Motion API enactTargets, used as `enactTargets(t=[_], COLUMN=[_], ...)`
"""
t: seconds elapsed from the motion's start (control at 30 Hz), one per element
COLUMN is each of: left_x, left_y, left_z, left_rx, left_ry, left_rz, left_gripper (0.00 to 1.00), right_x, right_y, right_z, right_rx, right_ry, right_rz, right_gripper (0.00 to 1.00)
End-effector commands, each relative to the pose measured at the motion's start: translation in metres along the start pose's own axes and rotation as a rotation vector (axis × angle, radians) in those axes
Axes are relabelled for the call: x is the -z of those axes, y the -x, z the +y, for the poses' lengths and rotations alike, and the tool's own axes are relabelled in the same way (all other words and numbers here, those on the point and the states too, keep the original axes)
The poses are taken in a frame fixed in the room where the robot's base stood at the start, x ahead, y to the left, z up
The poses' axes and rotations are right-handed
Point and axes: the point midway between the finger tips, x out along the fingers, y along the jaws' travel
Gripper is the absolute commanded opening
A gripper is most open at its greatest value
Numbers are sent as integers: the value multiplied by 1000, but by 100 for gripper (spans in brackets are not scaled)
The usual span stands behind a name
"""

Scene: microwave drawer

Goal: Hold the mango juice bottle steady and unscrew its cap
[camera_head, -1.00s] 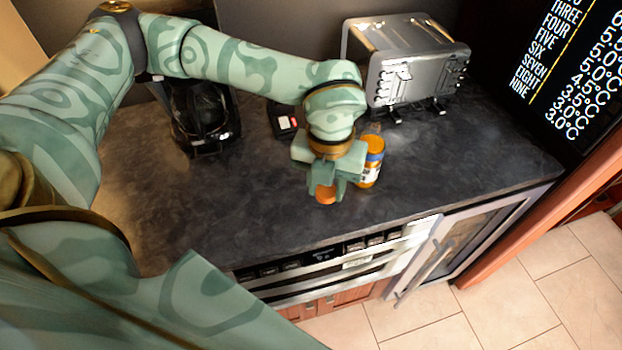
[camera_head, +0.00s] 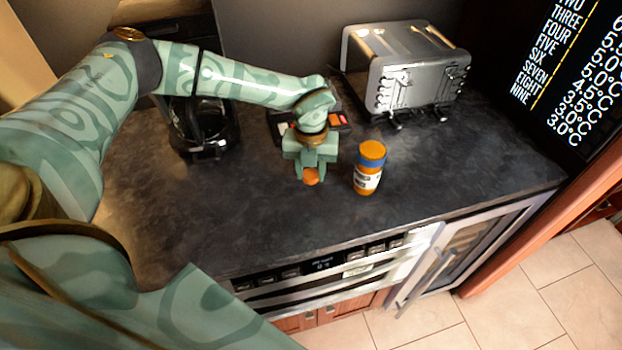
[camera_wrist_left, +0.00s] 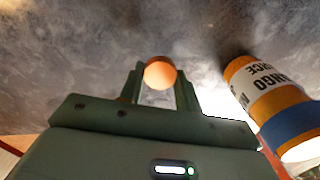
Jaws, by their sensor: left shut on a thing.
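The mango juice bottle (camera_head: 367,181) stands upright on the dark counter, orange with a blue band and a white label. In the left wrist view the bottle (camera_wrist_left: 263,85) is at the right, with its lettering visible. My left gripper (camera_head: 311,170) is left of the bottle and apart from it. It is shut on a small round orange cap (camera_head: 311,177), which also shows between the fingers in the left wrist view (camera_wrist_left: 160,73). I cannot make out a separate cap on the bottle. My right gripper is not in view.
A silver toaster (camera_head: 405,65) stands behind the bottle. A black coffee maker (camera_head: 203,125) is at the left, and a flat black device (camera_head: 338,119) lies behind my gripper. The counter (camera_head: 210,200) is clear in front, up to the metal-fronted appliance (camera_head: 330,262).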

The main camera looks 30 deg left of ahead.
Motion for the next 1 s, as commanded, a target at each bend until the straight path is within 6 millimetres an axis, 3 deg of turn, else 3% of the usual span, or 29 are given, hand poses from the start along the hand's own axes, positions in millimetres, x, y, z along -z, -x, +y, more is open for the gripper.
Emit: enactTargets(t=[0.17,0.53,0.57,0.63,1.0], left_x=[1,1,0,0,0], left_y=[-30,-34,-33,-33,-25], left_z=[0,0,0,0,0], left_rx=[-2,-1,0,0,1], left_ry=[-1,0,0,0,0], left_rz=[3,1,1,1,0], left_gripper=[6,6,39,55,55], right_x=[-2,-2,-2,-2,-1], right_y=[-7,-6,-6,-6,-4], right_z=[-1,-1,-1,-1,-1], right_rx=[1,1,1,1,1], right_ry=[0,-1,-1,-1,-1], right_rz=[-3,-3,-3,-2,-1], right_gripper=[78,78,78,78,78])
